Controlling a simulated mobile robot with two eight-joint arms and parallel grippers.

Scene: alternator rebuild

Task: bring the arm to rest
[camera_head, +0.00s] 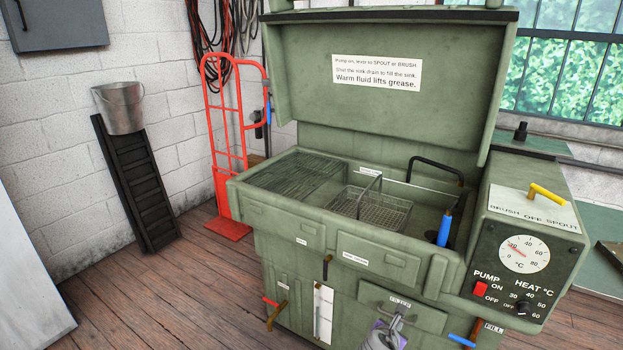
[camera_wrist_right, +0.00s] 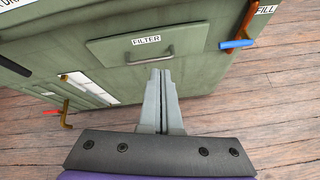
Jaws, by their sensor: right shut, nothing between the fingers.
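My right gripper (camera_head: 397,314) is low in front of the green parts washer (camera_head: 290,240), at the bottom of the head view. In the right wrist view its two fingers (camera_wrist_right: 161,74) are together with nothing between them. Their tips point at the FILTER panel (camera_wrist_right: 195,38), just below its grey bar handle (camera_wrist_right: 150,59); I cannot tell whether they touch it. My left gripper is not in view.
The washer's lid (camera_head: 390,100) stands open over a basin with a wire basket (camera_head: 375,208). A blue-handled FILL lever (camera_wrist_right: 236,44) sticks out right of the gripper. A red hand truck (camera_head: 222,150) and a bucket (camera_head: 120,108) stand left. Wooden floor (camera_head: 150,290) is clear in front.

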